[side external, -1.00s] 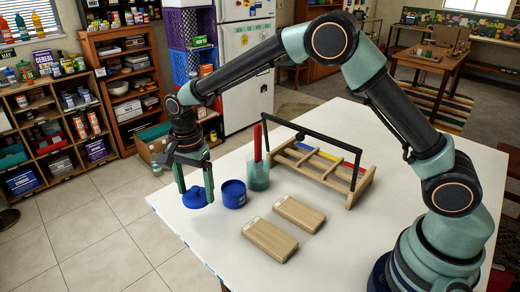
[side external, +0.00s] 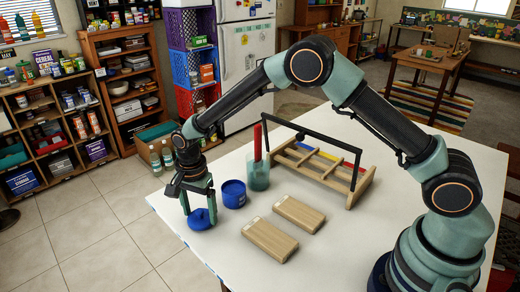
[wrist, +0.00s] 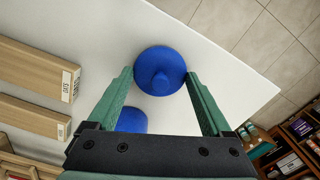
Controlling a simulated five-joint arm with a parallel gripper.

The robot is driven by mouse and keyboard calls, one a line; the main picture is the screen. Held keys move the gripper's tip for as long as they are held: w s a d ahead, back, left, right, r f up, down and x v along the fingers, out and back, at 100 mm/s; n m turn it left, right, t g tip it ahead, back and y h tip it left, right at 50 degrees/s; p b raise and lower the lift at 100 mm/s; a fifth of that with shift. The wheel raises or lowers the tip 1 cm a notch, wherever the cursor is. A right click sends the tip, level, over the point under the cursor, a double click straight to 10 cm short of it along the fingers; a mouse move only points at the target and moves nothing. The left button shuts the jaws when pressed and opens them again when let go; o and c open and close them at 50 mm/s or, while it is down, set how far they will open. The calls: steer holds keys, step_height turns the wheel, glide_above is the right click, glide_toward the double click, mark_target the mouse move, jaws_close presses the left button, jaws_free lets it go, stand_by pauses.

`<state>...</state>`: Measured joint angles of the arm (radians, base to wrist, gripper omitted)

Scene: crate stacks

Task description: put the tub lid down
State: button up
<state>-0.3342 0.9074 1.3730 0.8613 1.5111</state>
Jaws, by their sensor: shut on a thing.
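The tub lid (side external: 201,221) is a round blue disc with a knob. My gripper (side external: 199,211) is shut on it near the left edge of the white table, low over the top; I cannot tell whether the lid touches the table. In the wrist view the lid (wrist: 160,68) sits between the two green fingertips (wrist: 160,80), its knob facing the camera. The blue tub (side external: 234,195) stands upright on the table just right of and behind the lid, apart from it. Part of the tub (wrist: 131,121) shows beside the left finger in the wrist view.
Two wooden boxes with labels, one nearer (side external: 269,241) and one farther (side external: 299,213), lie right of the lid. A wooden rack (side external: 330,172) with a black handle is farther right. The table's front left is bare.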

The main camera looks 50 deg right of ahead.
mark_target(199, 211)
steer(key=o, duration=1.1)
steer(key=s+d+r+n+t, duration=0.1)
steer(key=d+r, duration=0.1)
steer(key=r, duration=0.7)
steer(key=s+d+r+n, duration=0.1)
steer(key=d+r+n, duration=0.1)
steer(key=r, duration=0.7)
steer(key=shift+s+d+r+n+t, duration=0.85)
steer(key=shift+s+d+n, duration=1.1)
steer(key=shift+s, duration=0.9)
steer(key=shift+s+d+r+n+t, duration=0.7)
steer(key=shift+s+d+r+n, duration=0.6)
steer(key=shift+s+d, duration=1.2)
steer(key=shift+s+d+r+n+t, duration=0.75)
steer(key=shift+s+d+n, duration=1.15)
steer(key=shift+s, duration=1.25)
